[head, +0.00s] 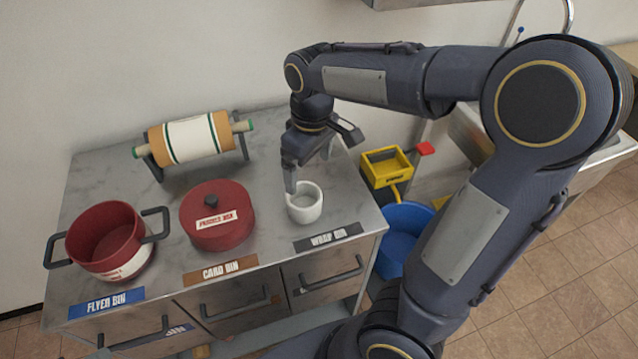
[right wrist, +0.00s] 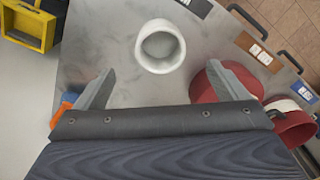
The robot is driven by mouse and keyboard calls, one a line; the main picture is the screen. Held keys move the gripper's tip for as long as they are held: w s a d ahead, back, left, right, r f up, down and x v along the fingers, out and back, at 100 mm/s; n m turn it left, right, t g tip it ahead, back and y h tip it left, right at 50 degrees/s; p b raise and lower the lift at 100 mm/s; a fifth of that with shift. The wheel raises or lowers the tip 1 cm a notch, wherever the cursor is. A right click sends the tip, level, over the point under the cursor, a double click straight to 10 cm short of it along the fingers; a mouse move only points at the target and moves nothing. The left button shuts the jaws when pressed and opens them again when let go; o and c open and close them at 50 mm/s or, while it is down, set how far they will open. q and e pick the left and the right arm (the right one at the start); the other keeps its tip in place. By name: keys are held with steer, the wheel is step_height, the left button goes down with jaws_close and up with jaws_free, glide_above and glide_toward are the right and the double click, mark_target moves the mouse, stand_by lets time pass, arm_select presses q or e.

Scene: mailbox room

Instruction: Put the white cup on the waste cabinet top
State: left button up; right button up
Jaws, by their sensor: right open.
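The white cup (head: 305,203) stands upright on the grey waste cabinet top (head: 275,175), behind the label "WRAP BIN". It also shows in the right wrist view (right wrist: 161,46), with its open mouth toward the camera. My right gripper (head: 309,172) is open and empty, just behind and above the cup. In the right wrist view the open fingers (right wrist: 165,70) point toward the cup, which lies just beyond their tips and roughly centred between them. In the head view one fingertip overlaps the cup's rim; I cannot tell whether it touches. My left gripper is not in view.
A red lidded pot (head: 217,215), an open red pot (head: 104,238) and a paper roll on a stand (head: 190,138) occupy the left and back of the top. A yellow container (head: 386,167) and a blue bucket (head: 403,238) stand right of the cabinet.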

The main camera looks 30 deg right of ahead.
steer(key=s+a+m+t+y, duration=0.3)
steer(key=s+a+m+t, duration=0.1)
steer(key=s, duration=1.1)
steer(key=shift+s+r+m+t, duration=0.3)
steer(key=shift+m+t, duration=0.4)
steer(key=shift+m, duration=0.4)
